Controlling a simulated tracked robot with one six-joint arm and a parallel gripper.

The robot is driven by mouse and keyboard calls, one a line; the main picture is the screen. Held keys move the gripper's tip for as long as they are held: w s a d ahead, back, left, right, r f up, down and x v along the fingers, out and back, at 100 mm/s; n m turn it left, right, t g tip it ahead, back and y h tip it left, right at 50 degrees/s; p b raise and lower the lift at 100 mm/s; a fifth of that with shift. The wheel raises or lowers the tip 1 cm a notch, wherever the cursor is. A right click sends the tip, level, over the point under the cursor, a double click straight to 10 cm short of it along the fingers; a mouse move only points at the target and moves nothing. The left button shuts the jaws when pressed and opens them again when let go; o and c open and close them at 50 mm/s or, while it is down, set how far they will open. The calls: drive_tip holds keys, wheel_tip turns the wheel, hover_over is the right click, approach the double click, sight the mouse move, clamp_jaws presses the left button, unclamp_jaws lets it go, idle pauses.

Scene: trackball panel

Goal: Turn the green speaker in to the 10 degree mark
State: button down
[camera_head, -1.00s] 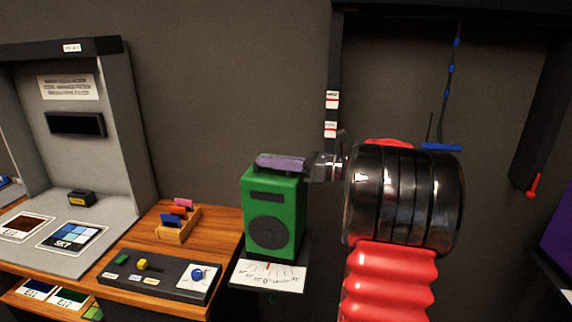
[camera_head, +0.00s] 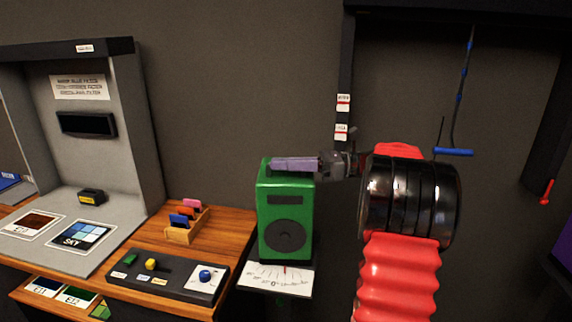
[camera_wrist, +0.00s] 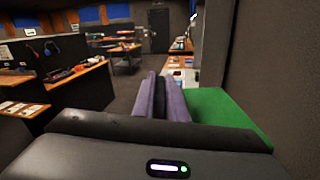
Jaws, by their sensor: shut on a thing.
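The green speaker (camera_head: 285,222) stands upright on a small dark stand, its round grille facing nearly toward me in the head view. Part of its green body (camera_wrist: 215,106) shows at the right in the wrist view. A white scale card (camera_head: 262,279) lies in front of its base. A short red pointer (camera_head: 285,269) sits right of the card's middle; the marks are too small to read surely. My gripper (camera_head: 280,163) reaches in from the right with purple fingers along the speaker's top.
A wooden bench to the left holds a dark control panel (camera_head: 165,277) and a wooden rack (camera_head: 186,226) of coloured cards. A grey booth (camera_head: 60,170) stands farther left. A dark frame with a hanging cord (camera_head: 463,85) and blue bar is behind my arm.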

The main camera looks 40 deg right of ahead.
drive_tip(key=c, duration=1.8)
unclamp_jaws()
drive_tip(key=shift+f, duration=0.1)
drive_tip(key=shift+d, duration=0.1)
drive_tip(key=shift+s, duration=0.1)
drive_tip(key=v, duration=1.3)
drive_tip(key=shift+s+d, duration=0.15)
drive_tip(key=shift+d, duration=0.15)
drive_tip(key=shift+f, duration=0.1)
